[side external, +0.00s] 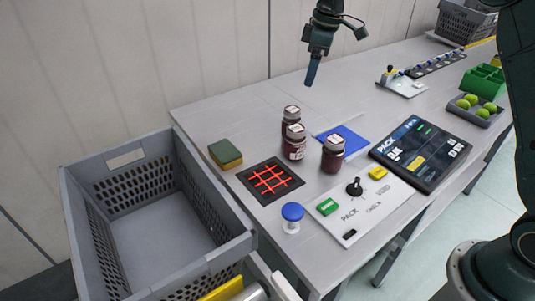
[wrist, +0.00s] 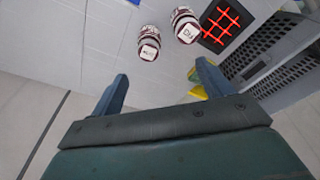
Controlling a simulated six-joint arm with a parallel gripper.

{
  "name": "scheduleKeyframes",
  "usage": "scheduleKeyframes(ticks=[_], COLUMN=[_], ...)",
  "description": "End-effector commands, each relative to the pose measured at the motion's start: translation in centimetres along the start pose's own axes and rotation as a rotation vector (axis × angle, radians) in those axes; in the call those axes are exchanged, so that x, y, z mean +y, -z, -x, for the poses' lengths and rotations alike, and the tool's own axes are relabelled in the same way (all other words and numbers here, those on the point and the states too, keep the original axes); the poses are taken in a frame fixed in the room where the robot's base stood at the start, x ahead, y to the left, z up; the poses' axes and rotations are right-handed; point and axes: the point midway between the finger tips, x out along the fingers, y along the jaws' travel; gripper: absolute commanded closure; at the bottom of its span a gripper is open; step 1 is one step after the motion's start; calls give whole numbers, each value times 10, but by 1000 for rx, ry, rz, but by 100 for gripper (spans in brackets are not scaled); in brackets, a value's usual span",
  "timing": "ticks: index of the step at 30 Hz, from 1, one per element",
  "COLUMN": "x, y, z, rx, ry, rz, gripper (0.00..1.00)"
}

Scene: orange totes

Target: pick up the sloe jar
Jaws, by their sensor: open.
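In the wrist view one jar (wrist: 185,28) has a lid that seems to read FIG; the lid lettering of the other jar (wrist: 148,46) is unclear. My gripper (side external: 311,80) is open and empty, above and behind the jars; its two fingers show apart in the wrist view (wrist: 162,72).
A grey crate (side external: 183,255) stands at the left. Near the jars are a green-yellow sponge (side external: 226,154), a red-grid pad (side external: 270,181), a blue mat (side external: 342,139), a blue-topped button (side external: 292,213) and a switch panel (side external: 362,207). A tablet (side external: 420,152) lies right.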

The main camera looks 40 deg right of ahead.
Motion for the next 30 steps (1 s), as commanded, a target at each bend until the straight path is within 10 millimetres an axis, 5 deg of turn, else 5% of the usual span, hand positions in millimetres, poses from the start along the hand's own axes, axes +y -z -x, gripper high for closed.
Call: scheduleKeyframes(ticks=[9, 23, 30], x=[32, 35, 33], y=[13, 14, 13], z=[-52, -65, -93], rx=[-28, -32, -34], ry=[39, 46, 47], rz=[95, 113, 113], gripper=[21, 21, 21])
